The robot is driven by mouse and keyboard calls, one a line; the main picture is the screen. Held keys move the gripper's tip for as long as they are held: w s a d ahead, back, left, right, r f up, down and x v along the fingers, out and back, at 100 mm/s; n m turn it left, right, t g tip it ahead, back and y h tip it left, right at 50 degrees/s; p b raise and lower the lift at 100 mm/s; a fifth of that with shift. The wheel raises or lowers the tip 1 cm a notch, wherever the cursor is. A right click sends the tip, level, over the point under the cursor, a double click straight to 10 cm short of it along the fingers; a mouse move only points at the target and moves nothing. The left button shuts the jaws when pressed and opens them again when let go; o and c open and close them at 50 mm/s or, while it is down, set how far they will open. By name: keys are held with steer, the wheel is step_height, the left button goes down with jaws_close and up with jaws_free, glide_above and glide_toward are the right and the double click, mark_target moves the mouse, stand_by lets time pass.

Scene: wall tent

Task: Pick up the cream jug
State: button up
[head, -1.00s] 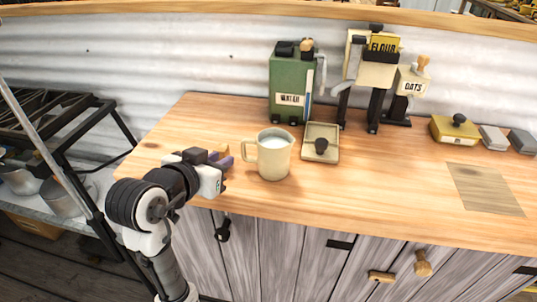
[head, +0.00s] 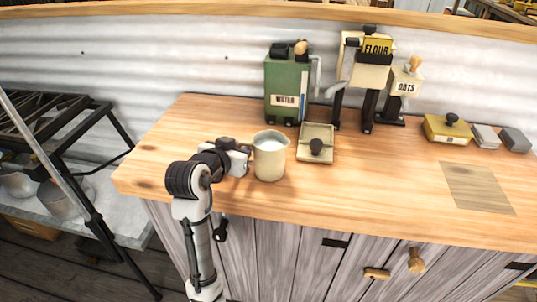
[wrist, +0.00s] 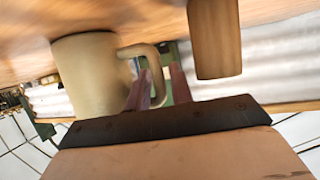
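The cream jug (head: 270,158) stands upright on the wooden counter, with pale liquid visible inside. In the head view my gripper (head: 246,160) is at the jug's left side and hides its handle. In the wrist view the jug (wrist: 90,75) is at left with its handle (wrist: 150,58) pointing right. The two purple fingers of my gripper (wrist: 159,90) are apart, and the handle's end shows between them. I cannot tell whether either finger touches the handle.
A shallow tan tray (head: 317,143) with a dark knob sits just right of the jug. The green water container (head: 285,88) stands behind. A wooden block (wrist: 214,38) is close to my fingers in the wrist view.

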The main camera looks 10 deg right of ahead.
jaws_close()
steer(key=shift+r, duration=0.1)
stand_by(0.3)
step_height(320, 180, up, 20)
steer(key=b, duration=0.1)
stand_by(0.5)
